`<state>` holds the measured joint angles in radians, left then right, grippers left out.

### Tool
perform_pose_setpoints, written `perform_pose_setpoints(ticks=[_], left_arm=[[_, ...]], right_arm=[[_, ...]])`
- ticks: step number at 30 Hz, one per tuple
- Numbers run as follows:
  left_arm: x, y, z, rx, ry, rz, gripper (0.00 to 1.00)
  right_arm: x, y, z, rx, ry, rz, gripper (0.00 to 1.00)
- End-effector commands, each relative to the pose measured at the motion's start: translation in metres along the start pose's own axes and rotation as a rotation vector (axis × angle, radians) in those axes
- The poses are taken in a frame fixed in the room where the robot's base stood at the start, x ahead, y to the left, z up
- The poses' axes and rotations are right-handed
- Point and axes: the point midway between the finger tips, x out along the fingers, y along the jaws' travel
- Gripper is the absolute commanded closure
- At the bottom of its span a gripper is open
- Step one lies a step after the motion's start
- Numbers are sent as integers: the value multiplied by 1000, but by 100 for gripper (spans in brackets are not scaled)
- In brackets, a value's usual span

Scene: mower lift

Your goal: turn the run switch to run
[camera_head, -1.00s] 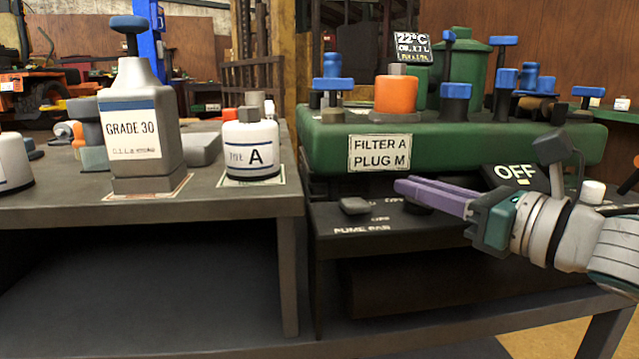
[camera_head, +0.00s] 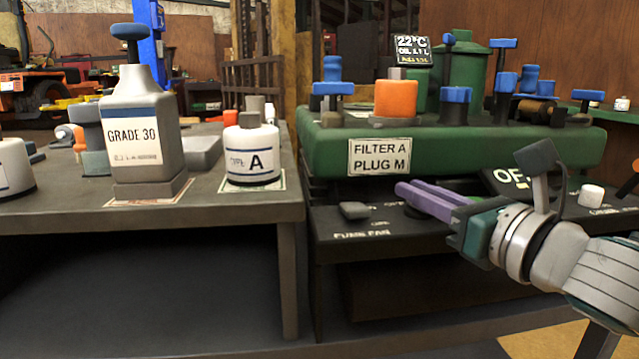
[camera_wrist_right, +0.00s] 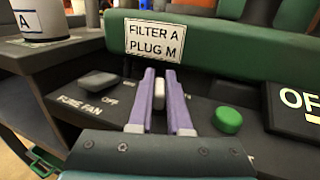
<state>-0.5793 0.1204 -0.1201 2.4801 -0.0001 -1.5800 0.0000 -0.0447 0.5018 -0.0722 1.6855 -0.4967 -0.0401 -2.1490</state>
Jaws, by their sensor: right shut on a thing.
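My right gripper (camera_head: 405,193) reaches in from the right over the dark control panel, its purple fingers pointing left and away. In the right wrist view the gripper (camera_wrist_right: 161,88) is shut on a small light grey lever, which I take to be the run switch (camera_wrist_right: 159,94). Only a strip of the lever shows between the fingers, so I cannot tell which way it is set. A white OFF mark is printed to its left. In the head view the fingers hide the lever, with a dark round part just beneath them. My left gripper is out of view.
A grey fume fan knob (camera_head: 355,210) sits left on the panel; a green button (camera_wrist_right: 227,120) is right of my fingers. A tilted dark OFF sign (camera_head: 508,180) and a green housing (camera_head: 450,150) stand behind. Bottles stand on the left bench (camera_head: 250,208).

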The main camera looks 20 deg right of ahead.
Motion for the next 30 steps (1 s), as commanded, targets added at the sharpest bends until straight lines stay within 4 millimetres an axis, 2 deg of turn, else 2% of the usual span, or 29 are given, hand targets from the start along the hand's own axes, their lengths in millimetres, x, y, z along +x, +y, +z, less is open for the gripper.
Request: perform_pose_setpoints(ticks=[5, 18, 30], left_arm=[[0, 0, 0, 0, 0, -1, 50], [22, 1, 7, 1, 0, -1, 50], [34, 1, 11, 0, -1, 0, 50]], right_arm=[[0, 2, -1, 11, -2, -164, 100], [1, 2, -3, 9, -2, -565, 100], [0, 1, -1, 2, 0, -800, 100]])
